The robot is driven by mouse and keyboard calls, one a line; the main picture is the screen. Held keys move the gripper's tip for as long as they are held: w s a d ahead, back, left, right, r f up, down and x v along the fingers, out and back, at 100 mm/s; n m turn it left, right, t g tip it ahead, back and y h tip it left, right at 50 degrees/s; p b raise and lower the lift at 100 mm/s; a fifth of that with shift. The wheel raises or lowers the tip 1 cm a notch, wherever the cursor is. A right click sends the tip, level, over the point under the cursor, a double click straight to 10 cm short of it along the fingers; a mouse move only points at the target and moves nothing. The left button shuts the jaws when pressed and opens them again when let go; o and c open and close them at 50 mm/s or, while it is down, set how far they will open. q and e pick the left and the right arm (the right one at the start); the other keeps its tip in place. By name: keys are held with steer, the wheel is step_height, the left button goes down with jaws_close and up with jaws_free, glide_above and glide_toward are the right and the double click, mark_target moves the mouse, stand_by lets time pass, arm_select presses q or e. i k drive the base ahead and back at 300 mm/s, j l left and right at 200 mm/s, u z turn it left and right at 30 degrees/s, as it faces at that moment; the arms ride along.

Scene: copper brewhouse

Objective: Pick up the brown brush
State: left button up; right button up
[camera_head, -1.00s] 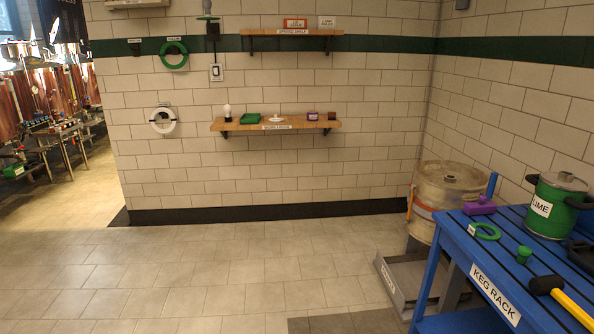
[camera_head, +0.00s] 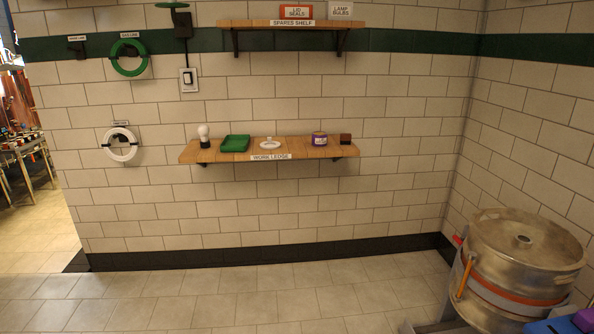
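A small dark brown block-shaped thing (camera_head: 346,139) stands at the right end of the wooden work ledge (camera_head: 200,153) on the far wall. It is the only small brown item I see there; it is too small to tell for sure that it is the brush. A purple and white tin (camera_head: 319,139) stands just left of it. Neither of my grippers is in view.
The ledge also bears a bulb (camera_head: 204,136), a green tray (camera_head: 235,143) and a white item (camera_head: 270,143). The spares shelf (camera_head: 250,23) is above. A metal keg (camera_head: 525,250) stands at the right. The floor (camera_head: 260,295) before the ledge is clear.

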mark_target(345, 139)
steer(key=i, duration=1.95)
